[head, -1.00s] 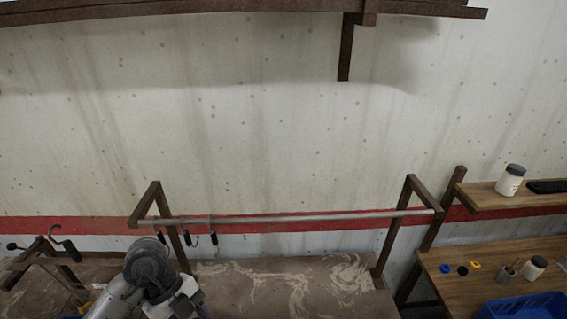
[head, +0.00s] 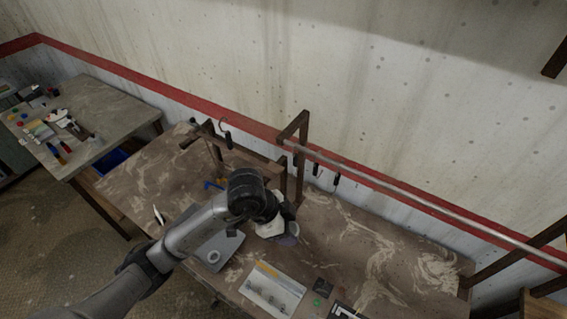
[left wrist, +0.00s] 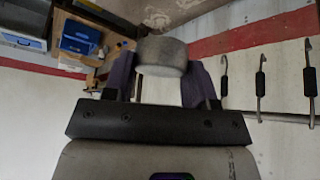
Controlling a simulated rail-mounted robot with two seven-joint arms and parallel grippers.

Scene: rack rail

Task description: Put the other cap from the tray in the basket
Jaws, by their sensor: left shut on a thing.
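My left gripper (head: 289,236) is over the brown bench, its fingertips partly hidden by the wrist. In the left wrist view its purple fingers (left wrist: 158,80) are shut on a grey, short round cap-like piece (left wrist: 162,56). The piece is held clear of any surface there. A grey flat tray (head: 208,246) with a pale ring on it lies on the bench under my arm. A pale tray (head: 257,285) with several small pieces lies nearer the front. A blue basket (left wrist: 78,38) shows in the left wrist view. My right gripper is not in view.
The brown marbled bench (head: 345,225) has free room at right. A metal rail (head: 400,200) on brown posts runs along its back, with dark-handled hooks (head: 316,168) hanging. A cluttered side table (head: 100,110) stands at far left.

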